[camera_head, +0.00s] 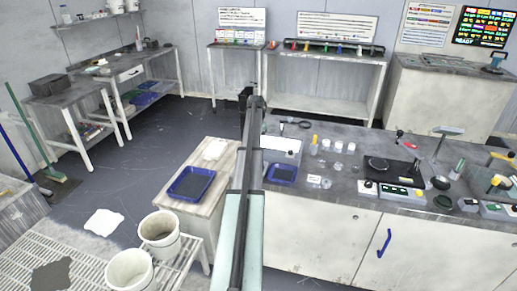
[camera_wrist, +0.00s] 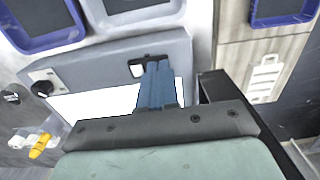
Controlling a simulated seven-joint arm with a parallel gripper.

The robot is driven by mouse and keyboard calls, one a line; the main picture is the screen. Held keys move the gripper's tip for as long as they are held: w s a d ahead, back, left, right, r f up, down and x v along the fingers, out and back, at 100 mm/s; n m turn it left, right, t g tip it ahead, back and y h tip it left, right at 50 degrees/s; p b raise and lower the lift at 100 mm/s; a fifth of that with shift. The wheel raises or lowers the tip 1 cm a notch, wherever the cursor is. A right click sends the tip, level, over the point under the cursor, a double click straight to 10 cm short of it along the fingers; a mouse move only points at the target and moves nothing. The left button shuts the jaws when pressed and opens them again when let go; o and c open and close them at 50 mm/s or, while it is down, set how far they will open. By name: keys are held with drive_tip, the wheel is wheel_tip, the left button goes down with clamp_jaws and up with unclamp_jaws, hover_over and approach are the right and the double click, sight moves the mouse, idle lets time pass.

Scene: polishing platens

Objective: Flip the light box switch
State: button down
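The light box shows in the wrist view as a grey frame (camera_wrist: 95,68) around a bright white panel (camera_wrist: 100,104). On the frame are a round dark knob (camera_wrist: 42,88) at the left and a small black-and-white switch (camera_wrist: 138,70). My gripper (camera_wrist: 157,64) has its blue fingers together, with nothing seen between them. The fingertips are right beside the switch and partly cover it; I cannot tell whether they touch it. In the head view the light box (camera_head: 283,145) lies on the bench, partly hidden behind my arm. My gripper cannot be made out there.
Blue trays (camera_wrist: 40,22) (camera_wrist: 282,10) and a white container (camera_wrist: 130,12) lie close beyond the box in the wrist view. A yellow-capped item (camera_wrist: 41,146) is at lower left. Bottles (camera_head: 325,145) and a black device (camera_head: 390,170) stand right of the box on the bench.

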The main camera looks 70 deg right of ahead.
drive_tip(key=shift+f, duration=0.15)
drive_tip(key=shift+r, duration=3.5)
